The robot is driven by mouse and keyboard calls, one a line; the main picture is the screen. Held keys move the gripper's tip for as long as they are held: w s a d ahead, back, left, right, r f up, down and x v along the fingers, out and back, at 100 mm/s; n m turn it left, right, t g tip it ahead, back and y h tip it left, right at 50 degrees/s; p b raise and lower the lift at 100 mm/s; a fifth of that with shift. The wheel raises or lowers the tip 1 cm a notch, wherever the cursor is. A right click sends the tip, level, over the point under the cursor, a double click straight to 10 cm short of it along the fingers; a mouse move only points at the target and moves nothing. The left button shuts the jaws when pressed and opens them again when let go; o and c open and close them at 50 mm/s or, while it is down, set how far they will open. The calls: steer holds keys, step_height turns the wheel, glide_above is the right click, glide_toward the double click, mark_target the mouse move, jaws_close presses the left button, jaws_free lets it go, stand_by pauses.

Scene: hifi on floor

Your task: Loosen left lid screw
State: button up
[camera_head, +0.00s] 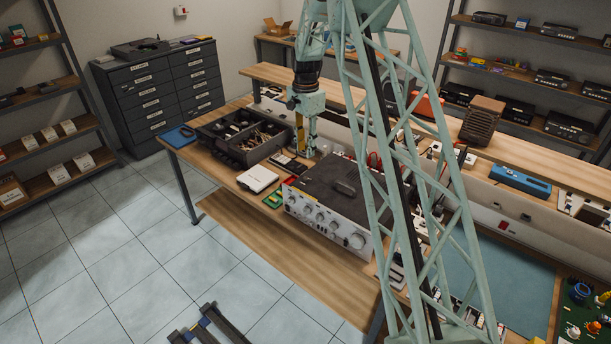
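The hifi unit (318,217) stands on the wooden workbench, its silver front with knobs and dials facing the front left. Its dark lid (350,185) is on top, with a small dark block on it. The lid screws are too small to make out, and part of the unit's right side is hidden behind my pale green lattice column. My gripper (304,150) points down at the back left of the hifi, beside its left end. Its fingertips are small and partly merge with the things behind, so I cannot tell whether they are open or touch anything.
A dark parts tray (215,143) with tools lies left of the hifi, with a white box (257,178) and a green board (273,199) in front. A blue mat (500,262) lies to the right. A raised shelf (285,76) runs along the bench's back.

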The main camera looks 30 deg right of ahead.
mark_target(306, 178)
steer(key=shift+f+p, duration=1)
steer(key=shift+f, duration=5.75)
steer(key=shift+c, duration=0.7)
steer(key=c, duration=0.7)
